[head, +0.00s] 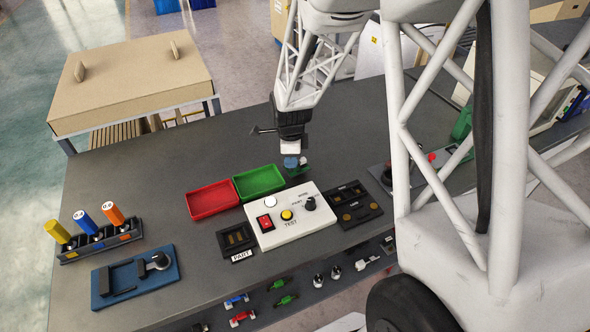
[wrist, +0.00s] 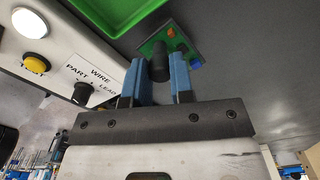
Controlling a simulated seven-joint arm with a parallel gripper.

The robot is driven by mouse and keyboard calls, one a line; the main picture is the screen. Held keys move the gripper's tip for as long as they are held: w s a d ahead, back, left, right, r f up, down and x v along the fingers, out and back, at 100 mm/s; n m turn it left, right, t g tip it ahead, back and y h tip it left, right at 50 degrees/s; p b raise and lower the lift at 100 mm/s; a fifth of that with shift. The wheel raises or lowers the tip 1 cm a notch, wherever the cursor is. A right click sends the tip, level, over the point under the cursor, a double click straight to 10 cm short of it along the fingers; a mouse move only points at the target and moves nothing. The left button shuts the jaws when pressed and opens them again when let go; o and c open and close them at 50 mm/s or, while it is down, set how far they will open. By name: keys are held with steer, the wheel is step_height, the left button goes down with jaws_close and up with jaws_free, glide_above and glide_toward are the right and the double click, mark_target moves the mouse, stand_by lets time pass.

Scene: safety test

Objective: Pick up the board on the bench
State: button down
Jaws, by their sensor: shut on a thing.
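The board is a small green plate with a black cylinder, an orange part and a blue part on it. It shows in the wrist view (wrist: 184,33) just beyond the fingertips. In the head view the board (head: 301,171) is partly hidden under my gripper (head: 291,161), behind the white test box. My gripper points down, and its two blue fingers (wrist: 159,68) are closed around the board's black cylinder (wrist: 160,62). The board is at or close above the grey bench (head: 150,185); I cannot tell whether it touches.
A red tray (head: 212,200) and a green tray (head: 259,181) lie left of the board. The white test box (head: 283,226) with knob and buttons stands in front, a black component tray (head: 346,204) to its right. A screwdriver rack (head: 99,243) and blue fixture (head: 135,276) stand front left.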

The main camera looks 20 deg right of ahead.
steer(key=shift+r, duration=2.8)
